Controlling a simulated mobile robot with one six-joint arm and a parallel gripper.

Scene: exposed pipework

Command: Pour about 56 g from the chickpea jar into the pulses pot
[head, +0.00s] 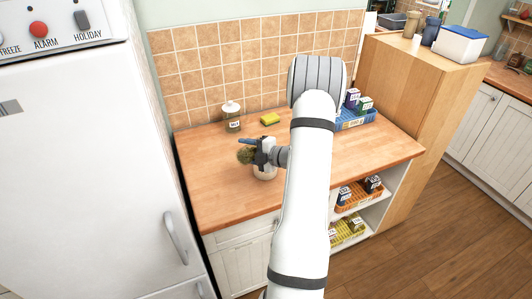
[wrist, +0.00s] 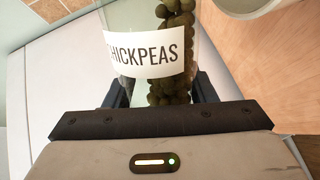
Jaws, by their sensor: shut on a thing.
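The chickpea jar (wrist: 145,50) is clear, with a white label reading CHICKPEAS and brown-green balls inside. My gripper (head: 252,150) is shut on it, a dark finger on each side in the wrist view. The balls lie along the jar's right side there, so the jar is tilted. In the head view the jar (head: 244,156) is small and partly hidden by the gripper. A pale pot (head: 265,173) stands on the counter just below the gripper; its rim shows at the wrist view's top right (wrist: 248,10). The pot's label and inside are not visible, nor any falling balls.
A lidded glass jar (head: 232,118) and a yellow-green sponge (head: 270,119) stand behind on the wooden counter (head: 222,192). A blue basket (head: 355,120) with small boxes is at the right. The white fridge (head: 80,150) stands close on the left. The counter's front left is clear.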

